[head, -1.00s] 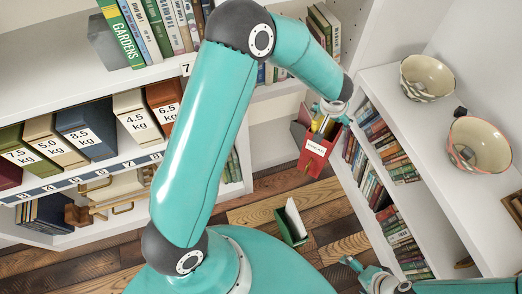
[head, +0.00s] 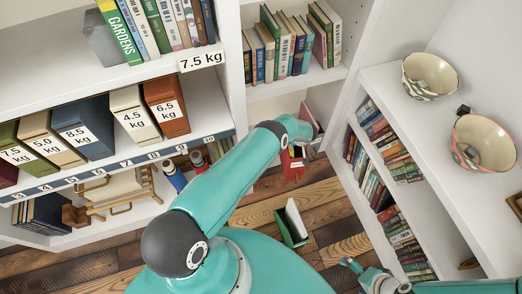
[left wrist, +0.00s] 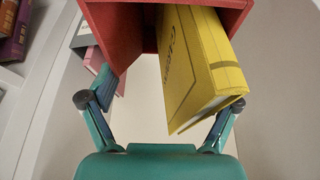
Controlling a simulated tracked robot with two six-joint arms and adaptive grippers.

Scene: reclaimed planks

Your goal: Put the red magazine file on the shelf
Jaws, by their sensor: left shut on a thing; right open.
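The red magazine file (head: 292,168) hangs in the head view near the lower opening of the back bookcase, above the wooden floor. It has a pale label and something yellow in its top. My left gripper (head: 295,142) is shut on it, partly hidden behind my arm. In the left wrist view, the red file (left wrist: 120,32) is at the top, with a yellow book (left wrist: 205,70) in it, between the spread fingers of my left gripper (left wrist: 162,105). My right gripper (head: 352,268) is open and empty at the bottom, right of centre.
A green file (head: 290,232) holding something white stands on the floor. The back shelf (head: 290,82) holds a row of books. Labelled box files (head: 85,128) fill the left shelf. Two bowls (head: 430,78) stand on the right bookcase top. A reddish panel (head: 308,118) shows behind my arm.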

